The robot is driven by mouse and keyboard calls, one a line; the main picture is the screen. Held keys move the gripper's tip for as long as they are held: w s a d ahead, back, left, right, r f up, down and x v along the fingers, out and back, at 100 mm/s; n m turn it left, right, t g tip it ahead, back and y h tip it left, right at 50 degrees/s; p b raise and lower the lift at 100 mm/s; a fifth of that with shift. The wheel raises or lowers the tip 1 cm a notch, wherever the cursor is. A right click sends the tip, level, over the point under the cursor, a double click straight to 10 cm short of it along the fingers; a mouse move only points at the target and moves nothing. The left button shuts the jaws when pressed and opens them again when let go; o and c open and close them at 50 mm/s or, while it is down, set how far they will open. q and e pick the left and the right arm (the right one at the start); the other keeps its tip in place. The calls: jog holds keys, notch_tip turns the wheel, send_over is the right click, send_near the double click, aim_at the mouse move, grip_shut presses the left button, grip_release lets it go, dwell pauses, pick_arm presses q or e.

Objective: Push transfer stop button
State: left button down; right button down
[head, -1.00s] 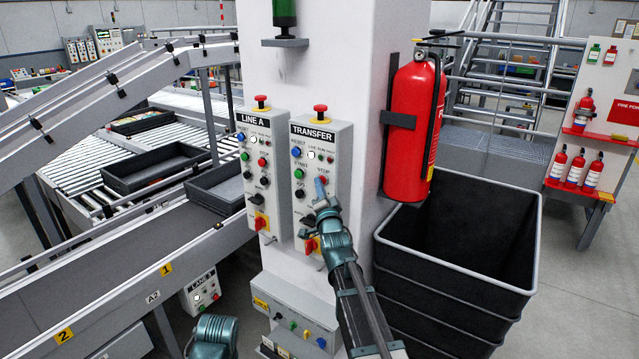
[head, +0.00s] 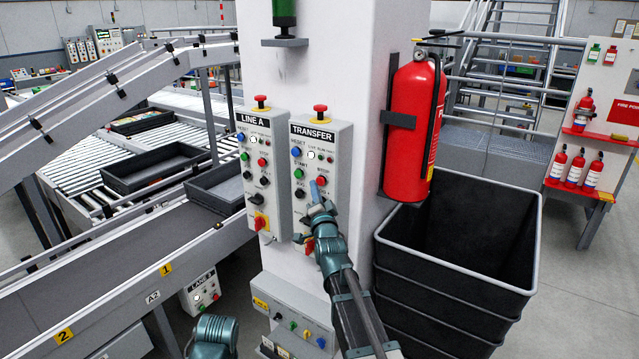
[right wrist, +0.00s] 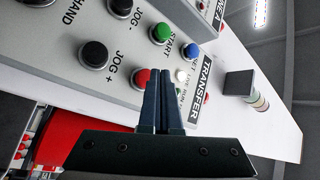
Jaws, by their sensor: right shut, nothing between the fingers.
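The TRANSFER panel (head: 340,150) is mounted on the white column. Its red STOP button (head: 322,181) shows just beside the tip of my right gripper (head: 315,188). My right gripper is shut and empty, its fingers pointing up at the panel. In the right wrist view the shut fingers (right wrist: 164,88) stand in front of the panel, and the red button (right wrist: 142,77) is just left of them, partly covered. I cannot tell whether the fingertips touch the panel. My left gripper is not in view.
Close by on the panel are a blue RESET button (head: 296,152), a green START button (head: 299,174) and black jog buttons (right wrist: 94,54). The LINE A panel (head: 248,160) is to the left. A fire extinguisher (head: 410,130) and a black bin (head: 450,270) are to the right.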

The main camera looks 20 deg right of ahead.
jog(key=shift+s+a, duration=0.8)
jog(key=shift+a, duration=0.2)
jog(key=shift+s+a, duration=0.75)
jog(key=shift+a, duration=0.25)
jog(key=s+a+f+n+g+y, duration=0.3)
jog(key=s+a+f+n+g, duration=0.35)
jog(key=a+f, duration=0.3)
jog(key=s+a+f+n+g+y, duration=0.2)
jog(key=s+a+f+n+g, duration=0.3)
jog(key=s+a+f, duration=0.45)
jog(key=s+d+f+n+g+h, duration=0.1)
jog(key=s+f+g, duration=0.3)
jog(key=s, duration=0.5)
jog(key=s+d+f+n+g+h, duration=0.2)
jog(key=s+f+n+g, duration=0.2)
jog(key=s, duration=0.5)
jog(key=shift+g+h, duration=0.3)
jog(key=shift+g, duration=0.35)
jog(key=shift+d+n, duration=0.1)
jog(key=shift+n, duration=0.15)
